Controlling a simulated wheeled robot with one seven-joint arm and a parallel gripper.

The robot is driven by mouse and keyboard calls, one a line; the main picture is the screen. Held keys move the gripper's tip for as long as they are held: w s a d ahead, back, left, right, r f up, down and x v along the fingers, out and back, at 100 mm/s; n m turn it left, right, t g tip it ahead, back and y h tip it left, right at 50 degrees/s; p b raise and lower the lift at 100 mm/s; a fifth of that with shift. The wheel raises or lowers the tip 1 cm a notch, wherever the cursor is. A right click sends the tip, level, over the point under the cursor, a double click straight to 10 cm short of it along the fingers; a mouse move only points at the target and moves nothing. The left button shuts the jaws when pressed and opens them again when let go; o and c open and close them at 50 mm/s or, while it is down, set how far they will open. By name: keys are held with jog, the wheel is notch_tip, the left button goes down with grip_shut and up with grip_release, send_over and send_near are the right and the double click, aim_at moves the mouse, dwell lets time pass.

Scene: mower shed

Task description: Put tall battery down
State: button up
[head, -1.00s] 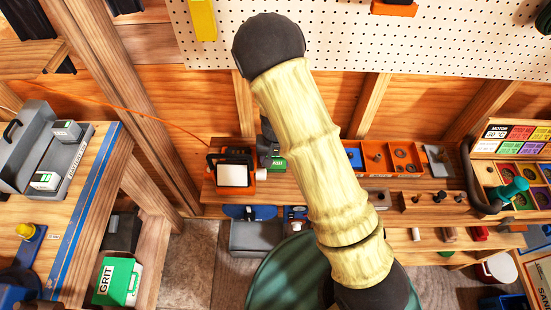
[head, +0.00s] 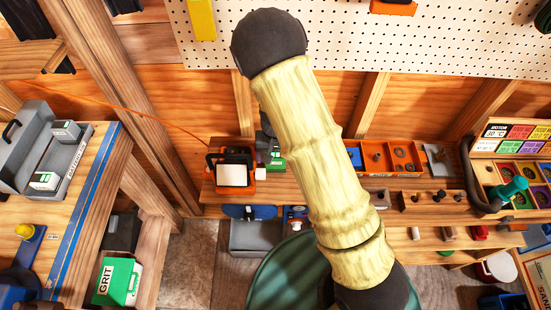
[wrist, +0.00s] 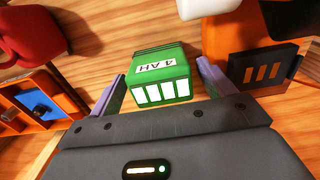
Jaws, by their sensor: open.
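The tall battery is a green block with a white "4 AH" label and white bars on one face (wrist: 155,72). In the head view it shows as a small green block (head: 277,163) on the back bench, just left of my arm. My gripper (wrist: 161,69) is open, with one finger on each side of the battery and a visible gap at each side. The battery appears to rest on the wooden bench top, though its contact with the wood is partly hidden. In the head view my arm hides most of the gripper.
An orange-and-black device with a pale panel (head: 233,174) stands close left of the battery. Orange bins (head: 402,158) lie to the right. A red object (wrist: 30,35) is in the wrist view.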

aim_at(275, 155)
notch_tip(275, 155, up, 11)
jog(key=shift+f, duration=0.2)
dwell(0.6)
jog(key=s+d+r+t, duration=0.2)
jog(key=s+d+r, duration=0.6)
jog(key=s+d, duration=0.4)
jog(key=shift+d+r+t, duration=0.15)
jog(key=shift+d+t, duration=0.15)
jog(key=shift+d, duration=0.85)
jog(key=shift+o, duration=0.4)
